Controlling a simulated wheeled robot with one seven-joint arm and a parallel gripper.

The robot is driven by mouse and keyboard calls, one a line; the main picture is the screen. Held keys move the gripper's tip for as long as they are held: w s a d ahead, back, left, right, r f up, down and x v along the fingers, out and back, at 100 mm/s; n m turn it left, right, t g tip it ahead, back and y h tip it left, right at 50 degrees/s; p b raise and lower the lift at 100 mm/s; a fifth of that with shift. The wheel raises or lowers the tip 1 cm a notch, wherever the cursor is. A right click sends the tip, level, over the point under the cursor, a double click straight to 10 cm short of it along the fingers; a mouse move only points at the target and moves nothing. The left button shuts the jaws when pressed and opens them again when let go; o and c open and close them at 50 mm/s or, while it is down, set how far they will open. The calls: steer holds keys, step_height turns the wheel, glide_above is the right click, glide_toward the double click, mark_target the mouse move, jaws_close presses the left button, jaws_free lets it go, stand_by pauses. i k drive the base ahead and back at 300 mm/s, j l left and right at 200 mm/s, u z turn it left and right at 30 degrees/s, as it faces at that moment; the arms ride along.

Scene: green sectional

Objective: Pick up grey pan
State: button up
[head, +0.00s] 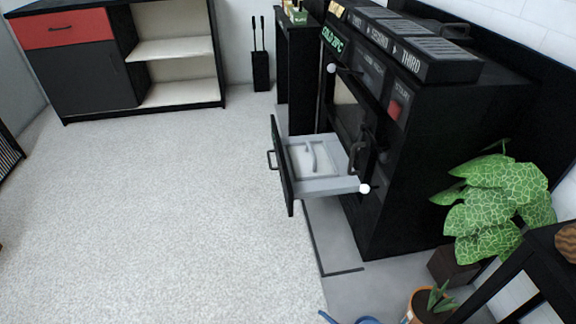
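No thing shows clearly as a grey pan. A light grey shape with a curved, handle-like part (312,157) lies in the open drawer (333,187) low on the black oven unit (422,150). It is too small and pale to tell whether it is the pan. The drawer is pulled out to the left, and its black front (282,168) has a handle on the outside. My gripper is not in view.
A leafy plant (488,215) and a small potted plant (433,302) stand at the right, beside a black stand (520,262). A blue object is cut off at the bottom. A cabinet (95,75) stands at the back left. The pale carpet (160,220) is clear.

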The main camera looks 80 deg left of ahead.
mark_target(310, 160)
steer(key=u, duration=2.7)
steer(key=i+j, duration=0.1)
steer(key=j, duration=0.4)
steer(key=i+j, duration=0.35)
steer(key=j, duration=0.15)
steer(key=i+j, duration=0.35)
steer(key=j, duration=0.15)
steer(key=i+j+u, duration=0.1)
steer(key=i+j, duration=0.25)
steer(key=j, duration=0.15)
steer(key=i+l, duration=0.2)
steer(key=i, duration=0.3)
steer(key=i+l+u, duration=0.1)
steer(key=i, duration=0.4)
steer(key=i+l, duration=0.15)
steer(key=l, duration=0.25)
steer(key=i+l, duration=0.15)
steer(key=l, duration=0.25)
